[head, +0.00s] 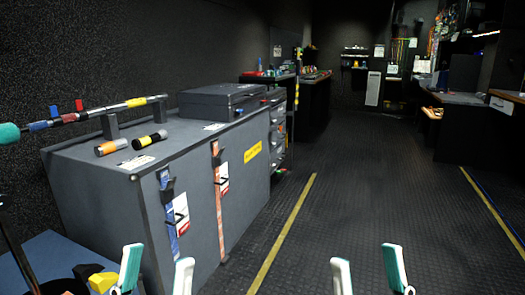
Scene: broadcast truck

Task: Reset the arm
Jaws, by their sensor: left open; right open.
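My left gripper (156,272) shows at the bottom edge, left of centre. Its two teal-and-white fingers stand apart with nothing between them. My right gripper (368,273) shows at the bottom edge, right of centre. Its fingers are also apart and empty, over the dark floor. Both arms behind the fingers are below the picture. The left gripper is in front of the grey cabinet (110,205) in the view, and neither gripper visibly touches anything.
A blue surface with small items (104,280) is at bottom left. A yellow line (285,232) crosses open floor (390,190). Desks (455,115) stand at the far right.

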